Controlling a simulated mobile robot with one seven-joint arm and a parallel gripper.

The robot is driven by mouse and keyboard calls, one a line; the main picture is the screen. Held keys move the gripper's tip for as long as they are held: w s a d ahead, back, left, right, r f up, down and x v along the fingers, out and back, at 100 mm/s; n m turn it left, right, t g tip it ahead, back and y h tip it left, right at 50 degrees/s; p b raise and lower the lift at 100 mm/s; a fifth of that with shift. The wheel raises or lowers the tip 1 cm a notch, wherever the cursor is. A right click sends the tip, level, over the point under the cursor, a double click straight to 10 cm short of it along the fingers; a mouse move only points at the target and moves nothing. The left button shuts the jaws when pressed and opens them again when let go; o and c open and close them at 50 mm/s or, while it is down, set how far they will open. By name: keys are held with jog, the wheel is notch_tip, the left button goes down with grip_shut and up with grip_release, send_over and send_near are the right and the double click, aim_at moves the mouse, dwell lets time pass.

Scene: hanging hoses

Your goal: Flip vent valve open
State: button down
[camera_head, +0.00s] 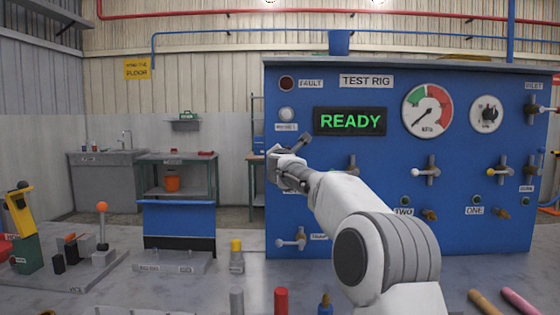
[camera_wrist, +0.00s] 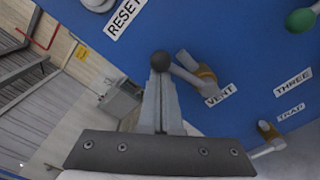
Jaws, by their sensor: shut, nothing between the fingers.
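The vent valve (camera_wrist: 206,74) is on the blue panel in the wrist view, just above its VENT label (camera_wrist: 219,95). It has a brass-coloured body and a pale grey lever reaching left toward my fingertips. My gripper (camera_wrist: 160,85) is shut with nothing between its fingers. A dark round knob (camera_wrist: 160,61) shows right at the fingertips; I cannot tell whether it touches them. In the head view my gripper (camera_head: 285,168) is at the panel's left part, below the RESET button, and my wrist hides most of the valve area.
The blue test rig panel (camera_head: 375,75) carries a READY display (camera_head: 350,121), gauges and several other valves. In the wrist view a THREE label (camera_wrist: 293,82) and another brass valve (camera_wrist: 268,130) are to the right. A bench with levers (camera_head: 102,240) is at left.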

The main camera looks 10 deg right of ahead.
jog(key=shift+d+r+m+b, duration=0.25)
jog(key=shift+d+m+b, duration=0.05)
jog(key=shift+d+m, duration=0.25)
jog(key=shift+s, duration=0.1)
dwell(0.5)
